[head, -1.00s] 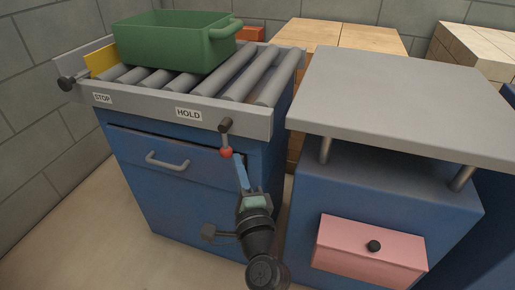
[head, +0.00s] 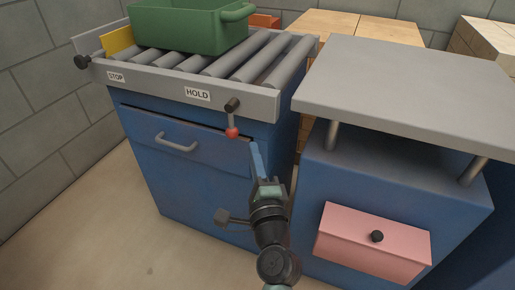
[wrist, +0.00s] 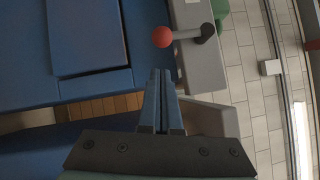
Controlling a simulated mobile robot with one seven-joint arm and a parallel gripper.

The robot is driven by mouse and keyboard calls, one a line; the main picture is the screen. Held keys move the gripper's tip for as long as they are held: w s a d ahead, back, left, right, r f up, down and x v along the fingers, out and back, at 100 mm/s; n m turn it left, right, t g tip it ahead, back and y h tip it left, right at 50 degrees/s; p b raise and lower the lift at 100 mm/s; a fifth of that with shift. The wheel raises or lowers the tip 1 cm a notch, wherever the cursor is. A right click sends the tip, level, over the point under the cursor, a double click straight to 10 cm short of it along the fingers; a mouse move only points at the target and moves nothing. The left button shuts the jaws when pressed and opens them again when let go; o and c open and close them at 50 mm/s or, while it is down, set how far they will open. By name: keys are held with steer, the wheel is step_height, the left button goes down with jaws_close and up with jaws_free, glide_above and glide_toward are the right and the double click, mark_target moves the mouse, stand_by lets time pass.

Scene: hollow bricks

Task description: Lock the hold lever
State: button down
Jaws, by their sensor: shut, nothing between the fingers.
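The hold lever (head: 232,118) hangs straight down from a dark pivot on the grey conveyor rail, at the right of the HOLD label (head: 197,94). Its red ball knob (head: 232,132) is at the bottom end. In the wrist view the red knob (wrist: 162,36) lies beyond my fingertips, with the lever's rod running right to the pivot. My gripper (head: 254,144) is shut and empty, just right of and slightly below the knob, apart from it. The fingers also show shut in the wrist view (wrist: 162,74).
A green bin (head: 190,28) stands on the rollers, near a yellow plate (head: 117,41). A dark knob (head: 82,62) is by the STOP label. Below is a blue cabinet with a handled drawer (head: 195,145). A grey-topped bench (head: 400,85) with a pink drawer (head: 372,243) stands close at right.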

steer(key=v, duration=1)
steer(key=shift+s+d, duration=0.2)
steer(key=shift+d, duration=0.15)
steer(key=shift+r, duration=0.2)
step_height(320, 180, up, 24)
steer(key=w+a+n+t+y+p, duration=0.1)
steer(key=a+n+t+y+p, duration=0.15)
steer(key=n, duration=0.85)
steer(key=s+d+r+n+t+h+p, duration=0.2)
steer(key=s+r+n+t+h, duration=0.3)
steer(key=r, duration=0.8)
steer(key=s+d+r+n+t+h+p, duration=0.1)
steer(key=s+d+r+h, duration=0.15)
steer(key=s+r, duration=0.75)
steer(key=w+r+p, duration=0.2)
steer(key=r+p, duration=1.7)
steer(key=w+r+p, duration=0.1)
steer(key=r+p, duration=1.8)
steer(key=r, duration=0.1)
steer(key=shift+w+a+r, duration=0.15)
steer(key=shift+w, duration=0.25)
